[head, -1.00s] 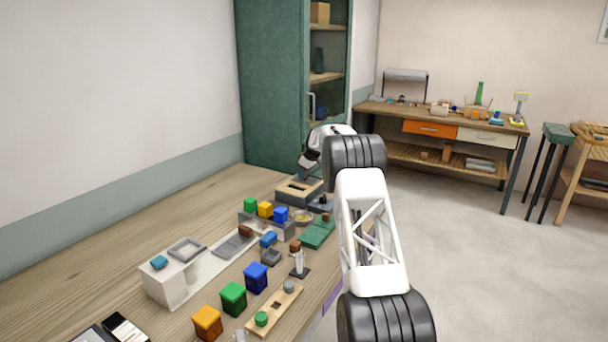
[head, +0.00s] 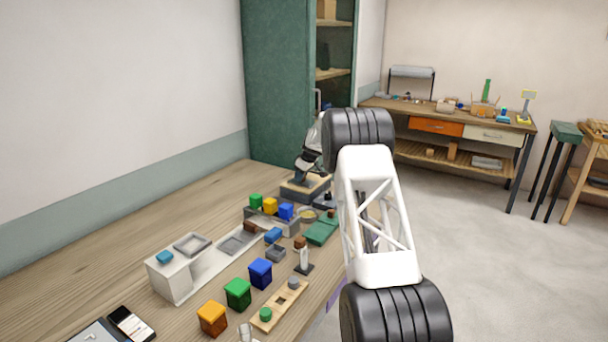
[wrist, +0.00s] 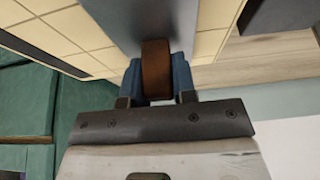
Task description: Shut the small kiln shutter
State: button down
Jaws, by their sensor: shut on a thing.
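The small kiln (head: 318,189) is a low tan block on a dark base at the far end of the bench. In the wrist view its pale tiled surface (wrist: 62,38) shows on both sides of a smooth grey plate, the shutter (wrist: 130,18). A brown handle (wrist: 156,68) stands at the plate's near end. My gripper (wrist: 157,88) is shut on this handle, with a blue fingertip on each side. In the head view my gripper (head: 301,180) is low at the kiln. My arm and the small size hide how far the shutter covers the opening.
Yellow, green and blue blocks (head: 270,206) stand in a grey holder before the kiln. A green plate (head: 320,231) and a dark piece with a brown knob (head: 328,199) lie close by. A green cabinet (head: 280,80) stands behind. The bench's left side (head: 120,235) is clear.

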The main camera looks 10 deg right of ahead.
aim_at(305, 184)
jog(key=shift+s+a, duration=0.45)
jog(key=shift+a, duration=0.1)
jog(key=c, duration=0.9)
grip_release()
jog(key=shift+r, duration=0.1)
jog(key=shift+s+d+r, duration=0.2)
jog(key=shift+r, duration=0.25)
jog(key=shift+v, duration=3.35)
jog(key=shift+a, duration=0.1)
